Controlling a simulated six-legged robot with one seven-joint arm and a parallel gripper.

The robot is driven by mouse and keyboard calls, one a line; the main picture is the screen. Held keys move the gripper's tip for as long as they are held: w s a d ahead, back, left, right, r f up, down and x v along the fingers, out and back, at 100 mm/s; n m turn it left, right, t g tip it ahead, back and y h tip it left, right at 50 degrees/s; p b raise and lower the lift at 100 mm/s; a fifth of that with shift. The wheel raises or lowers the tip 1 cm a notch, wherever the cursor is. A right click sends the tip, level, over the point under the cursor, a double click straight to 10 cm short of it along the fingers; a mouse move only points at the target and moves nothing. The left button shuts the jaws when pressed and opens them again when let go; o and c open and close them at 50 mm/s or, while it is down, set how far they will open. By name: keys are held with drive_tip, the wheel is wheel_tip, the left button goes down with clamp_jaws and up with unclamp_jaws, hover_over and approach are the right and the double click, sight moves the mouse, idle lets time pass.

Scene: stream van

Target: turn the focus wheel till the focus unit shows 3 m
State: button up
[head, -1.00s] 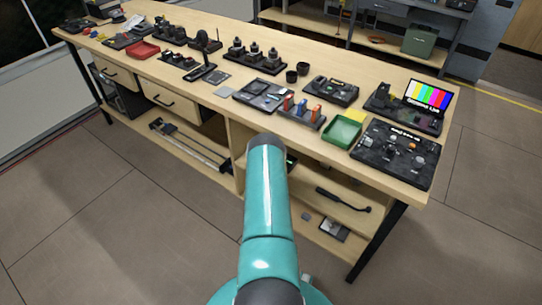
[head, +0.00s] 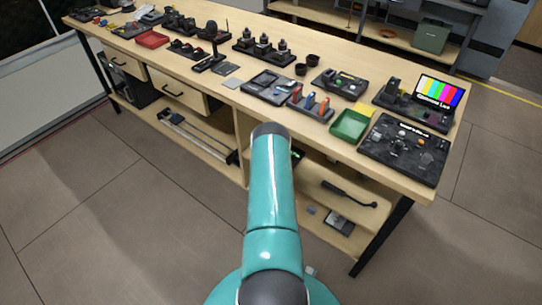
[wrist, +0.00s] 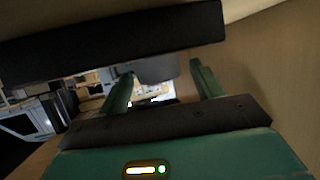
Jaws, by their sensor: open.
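My gripper (wrist: 162,72) shows in the wrist view with its two teal fingers apart and nothing visible between them. It is hidden in the head view, behind my teal arm. Several black control units stand on the wooden bench. One with several knobs (head: 403,150) is at the right front, and one with small dials (head: 338,84) is further back. I cannot tell which of them is the focus unit. The focus wheel and any distance reading are too small to make out. The wrist view is dark and shows neither clearly.
The bench top (head: 215,100) has bare wood along its front edge. A green tray (head: 350,125), a red tray (head: 152,40) and a colour-bar monitor (head: 438,93) stand on it. A dark bar (wrist: 110,35) crosses the wrist view close above the fingers. The floor in front is clear.

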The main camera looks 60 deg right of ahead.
drive_tip(key=v, duration=1.2)
drive_tip(key=shift+a, duration=0.25)
drive_tip(key=shift+r, duration=0.1)
